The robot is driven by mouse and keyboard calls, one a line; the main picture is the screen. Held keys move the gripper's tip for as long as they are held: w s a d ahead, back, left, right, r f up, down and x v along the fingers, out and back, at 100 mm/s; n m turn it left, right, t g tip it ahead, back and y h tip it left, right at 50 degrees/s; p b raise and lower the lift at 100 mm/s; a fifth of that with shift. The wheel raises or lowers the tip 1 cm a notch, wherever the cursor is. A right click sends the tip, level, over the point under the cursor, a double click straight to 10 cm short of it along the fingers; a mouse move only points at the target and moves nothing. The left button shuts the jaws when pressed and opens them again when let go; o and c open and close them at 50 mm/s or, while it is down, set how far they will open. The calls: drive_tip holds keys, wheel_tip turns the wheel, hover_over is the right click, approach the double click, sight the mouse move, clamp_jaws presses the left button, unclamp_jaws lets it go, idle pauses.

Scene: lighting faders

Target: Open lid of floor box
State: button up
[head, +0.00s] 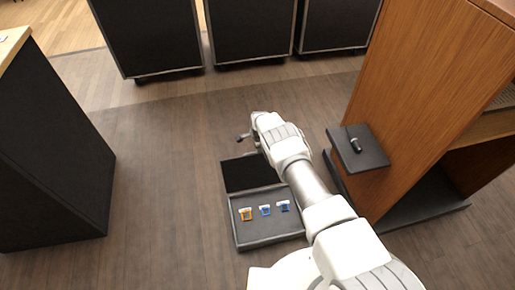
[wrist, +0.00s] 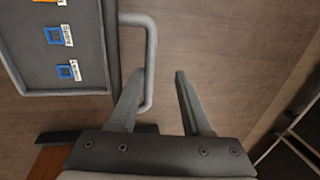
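The floor box (head: 236,228) sits on the wooden floor, its inside in view with one orange and two blue marked pieces. Its dark lid (head: 240,173) stands raised at the far side of the box. In the wrist view the lid (wrist: 110,40) shows as a narrow dark strip. A grey bar handle (wrist: 152,55) sticks out from it. My gripper (wrist: 160,72) is open, with the handle's long bar between its fingertips, nearer the left one. I cannot tell whether they touch. In the head view my arm hides part of the lid and box.
A dark cabinet (head: 50,150) stands at the left. Several black cases (head: 150,35) line the back. The floor left of the box is clear.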

drive_tip(key=shift+s+d+f, duration=0.1)
drive_tip(key=shift+s+f, duration=0.1)
drive_tip(key=shift+f, duration=0.2)
wheel_tip(320, 180, up, 18)
drive_tip(key=s+p, duration=0.3)
drive_tip(key=p, duration=0.6)
drive_tip(key=shift+d, duration=0.45)
drive_tip(key=shift+w, duration=0.1)
